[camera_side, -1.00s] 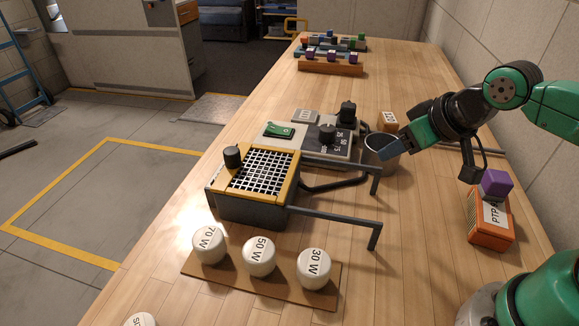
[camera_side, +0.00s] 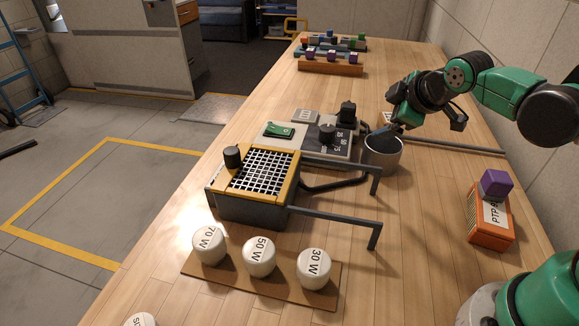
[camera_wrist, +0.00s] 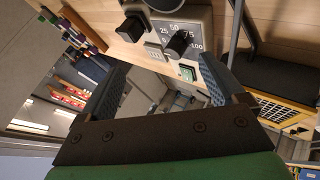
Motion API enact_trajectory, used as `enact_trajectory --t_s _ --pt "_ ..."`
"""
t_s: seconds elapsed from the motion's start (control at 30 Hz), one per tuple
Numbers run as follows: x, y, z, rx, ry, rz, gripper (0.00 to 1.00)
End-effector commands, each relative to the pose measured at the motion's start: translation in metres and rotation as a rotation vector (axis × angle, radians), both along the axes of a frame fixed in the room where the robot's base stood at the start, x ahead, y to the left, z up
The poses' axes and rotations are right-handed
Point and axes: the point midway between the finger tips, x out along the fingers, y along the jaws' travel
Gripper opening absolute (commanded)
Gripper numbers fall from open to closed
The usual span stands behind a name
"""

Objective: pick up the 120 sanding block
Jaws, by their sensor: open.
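A small tan-orange block (camera_side: 387,117) with dark marks stands behind the grey cup in the side view. It is mostly hidden by my gripper, and its label is too small to read, so I cannot confirm that it is the 120 sanding block. My gripper (camera_side: 384,133) is just above the grey cup (camera_side: 383,153), in front of that block. In the wrist view my gripper (camera_wrist: 163,64) has its two blue-grey fingers wide apart with nothing between them. No sanding block shows clearly in that view.
A control box with a dial (camera_side: 328,132) and a yellow-topped grid unit (camera_side: 263,172) with projecting bars stand left of the cup. An orange box (camera_side: 489,222) carries a purple cube (camera_side: 496,183) at right.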

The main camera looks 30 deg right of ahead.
Motion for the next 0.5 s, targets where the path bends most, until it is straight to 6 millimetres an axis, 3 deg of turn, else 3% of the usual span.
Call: enact_trajectory --t_s 0.2,0.33,0.5 --pt "0.05 -0.055 -0.019 -0.594 0.057 0.36 0.89" --pt "0.069 -0.087 -0.039 -0.963 0.153 0.565 0.89" --pt "0.08 -0.123 -0.07 -1.395 0.329 0.801 0.89"
